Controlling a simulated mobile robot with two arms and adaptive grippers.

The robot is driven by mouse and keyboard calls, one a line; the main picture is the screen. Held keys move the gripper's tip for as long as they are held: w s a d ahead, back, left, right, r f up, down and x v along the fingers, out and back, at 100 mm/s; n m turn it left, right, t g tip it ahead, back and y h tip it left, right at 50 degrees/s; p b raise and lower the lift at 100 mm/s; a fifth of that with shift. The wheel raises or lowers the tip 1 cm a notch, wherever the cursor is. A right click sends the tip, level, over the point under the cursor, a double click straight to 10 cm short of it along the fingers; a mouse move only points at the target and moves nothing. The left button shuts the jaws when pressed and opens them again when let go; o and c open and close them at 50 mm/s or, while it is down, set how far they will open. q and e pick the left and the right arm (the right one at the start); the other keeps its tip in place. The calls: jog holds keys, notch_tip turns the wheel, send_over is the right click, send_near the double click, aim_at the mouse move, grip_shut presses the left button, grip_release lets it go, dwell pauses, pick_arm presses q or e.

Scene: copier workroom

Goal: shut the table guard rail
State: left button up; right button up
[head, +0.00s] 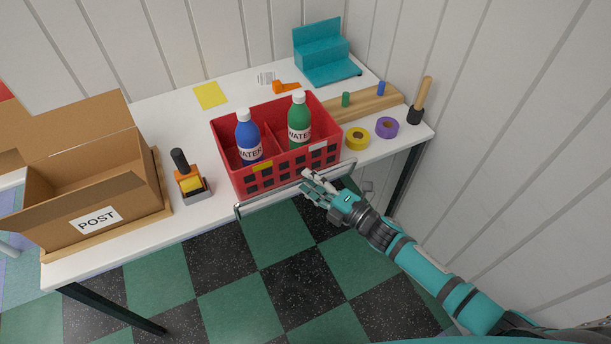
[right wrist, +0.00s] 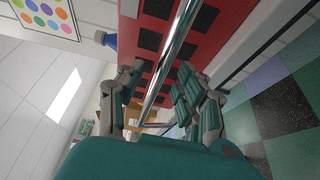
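The guard rail (head: 275,197) is a thin grey metal bar along the table's front edge, in front of the red crate. In the right wrist view the rail (right wrist: 173,50) runs as a shiny bar between my two finger sets. My right gripper (head: 308,182) is at the right half of the rail, its fingers pointing towards the crate. In the right wrist view the gripper (right wrist: 158,85) is open, with a finger on each side of the bar; I cannot tell whether either touches it. My left gripper is not in view.
The red crate (head: 288,177) with blue and green water bottles stands close behind the rail. A POST box (head: 75,190) and a stamp-like tool (head: 189,180) are to the left. Tape rolls (head: 357,139) lie right. A wall closes off the right side.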

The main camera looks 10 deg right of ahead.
jog(key=shift+x, duration=1)
grip_shut()
jog(key=shift+r, duration=0.1)
